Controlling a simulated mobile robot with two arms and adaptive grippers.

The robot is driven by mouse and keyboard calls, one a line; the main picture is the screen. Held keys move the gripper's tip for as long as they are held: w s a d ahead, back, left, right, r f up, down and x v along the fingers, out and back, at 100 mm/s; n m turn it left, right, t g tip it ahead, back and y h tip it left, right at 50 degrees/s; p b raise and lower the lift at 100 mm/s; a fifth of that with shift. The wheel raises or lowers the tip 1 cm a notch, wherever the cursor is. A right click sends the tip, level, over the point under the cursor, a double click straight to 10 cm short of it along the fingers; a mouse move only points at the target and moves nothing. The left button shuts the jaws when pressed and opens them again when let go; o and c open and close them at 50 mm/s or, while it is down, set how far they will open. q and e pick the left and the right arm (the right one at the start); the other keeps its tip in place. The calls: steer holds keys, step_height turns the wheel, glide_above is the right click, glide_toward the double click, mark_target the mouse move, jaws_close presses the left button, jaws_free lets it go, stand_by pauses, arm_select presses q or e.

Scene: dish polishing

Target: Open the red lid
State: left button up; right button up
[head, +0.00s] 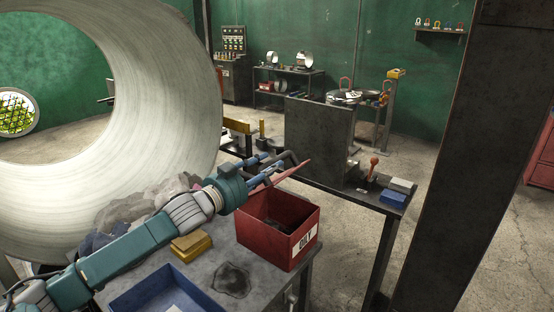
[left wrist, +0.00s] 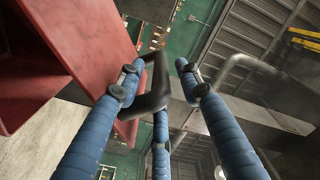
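The red box (head: 292,246), marked OILY, stands on the near bench with its top open and a dark inside showing. Its red lid (head: 286,173) is tilted up and seen nearly edge-on. In the left wrist view a large red panel (left wrist: 75,45), apparently the lid, fills the upper left. My left gripper (head: 284,162) is just behind the raised lid, close to it; contact is unclear. My right gripper is not in view.
The near bench holds a blue tray (head: 150,290), a yellow block (head: 191,245) and a pile of grey rags (head: 140,207). A huge metal dish (head: 185,75) rises at the left. A dark post (head: 455,150) stands at the right. Another bench with a tall panel (head: 318,137) is behind.

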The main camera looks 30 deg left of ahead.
mark_target(273, 162)
arm_select(q)
steer(key=w+p, duration=0.1)
steer(key=w, duration=0.2)
steer(key=shift+d+r, duration=0.1)
steer(key=shift+r, duration=0.05)
steer(key=shift+w+d, duration=0.15)
steer(key=shift+w, duration=0.6)
jaws_close()
